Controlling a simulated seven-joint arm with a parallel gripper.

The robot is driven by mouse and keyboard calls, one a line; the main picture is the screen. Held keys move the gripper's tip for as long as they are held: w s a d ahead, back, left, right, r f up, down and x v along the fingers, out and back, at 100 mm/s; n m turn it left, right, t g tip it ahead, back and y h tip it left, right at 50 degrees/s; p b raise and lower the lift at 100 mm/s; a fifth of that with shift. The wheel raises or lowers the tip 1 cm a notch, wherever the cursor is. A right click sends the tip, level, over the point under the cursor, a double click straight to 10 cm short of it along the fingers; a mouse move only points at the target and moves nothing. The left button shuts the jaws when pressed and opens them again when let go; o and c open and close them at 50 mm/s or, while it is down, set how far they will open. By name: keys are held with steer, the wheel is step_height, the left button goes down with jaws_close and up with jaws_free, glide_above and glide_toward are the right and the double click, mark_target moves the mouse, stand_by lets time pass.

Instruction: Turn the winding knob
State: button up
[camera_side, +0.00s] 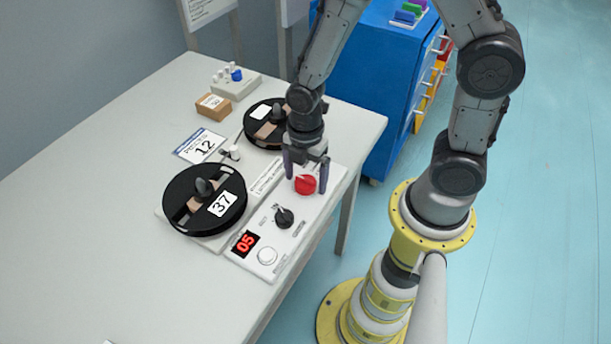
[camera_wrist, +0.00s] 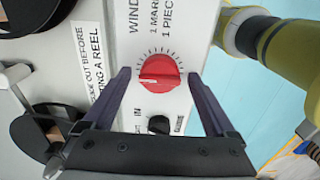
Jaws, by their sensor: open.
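The winding knob (camera_side: 305,184) is round and red and sits on the white rewind panel (camera_side: 322,204). In the wrist view the knob (camera_wrist: 159,73) shows a raised grip bar and a ring of tick marks, under a label reading "WIND, 1 MARK, 1 PIECE". My gripper (camera_side: 306,176) is at the knob in the side view, pointing down. In the wrist view its two fingers (camera_wrist: 160,84) are spread, one on each side of the knob, with gaps between them and it. Nothing is held. Whether the fingertips reach the panel's height is unclear.
The table's left side is clear.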

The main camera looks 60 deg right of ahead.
steer(key=shift+f, duration=0.15)
steer(key=shift+c, duration=0.3)
steer(key=c, duration=1.3)
